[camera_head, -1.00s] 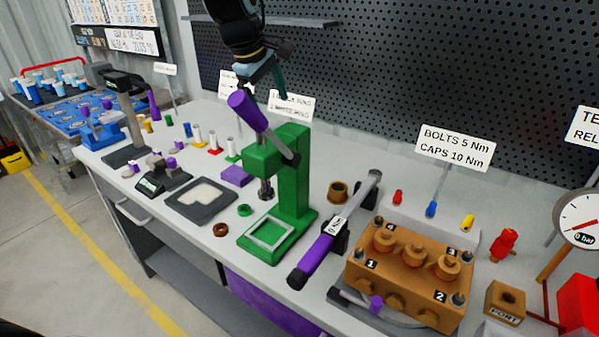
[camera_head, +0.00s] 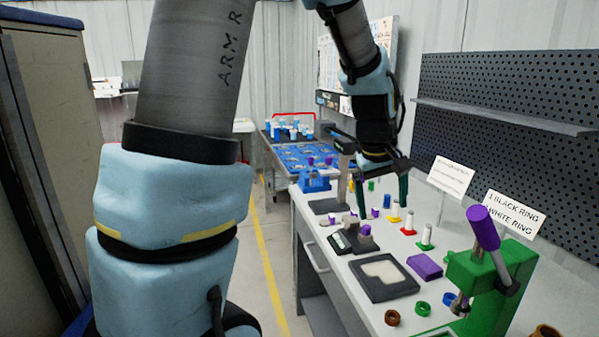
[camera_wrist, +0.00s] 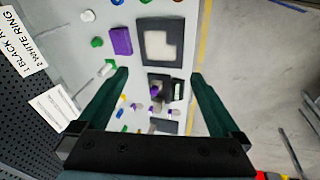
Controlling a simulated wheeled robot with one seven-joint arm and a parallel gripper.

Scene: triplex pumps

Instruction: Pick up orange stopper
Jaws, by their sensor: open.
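My gripper (camera_head: 382,203) is open and empty above the far part of the bench in the head view. In the wrist view its two dark green fingers (camera_wrist: 160,76) stand wide apart, pointing down at the bench. A small yellow-orange piece (camera_head: 351,185) shows by the left finger in the head view. It may be the orange stopper, but it is too small to tell. Near it are a green piece (camera_head: 371,185) and a blue piece (camera_head: 387,200). In the wrist view I cannot single out the orange stopper among the small pieces.
White pegs on coloured bases, one yellow (camera_head: 395,213) and one red (camera_head: 408,225), stand nearby. A dark tray (camera_head: 384,277), a purple block (camera_head: 424,266) and a green press (camera_head: 490,280) are nearer. A perforated panel (camera_head: 520,130) rises behind the bench.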

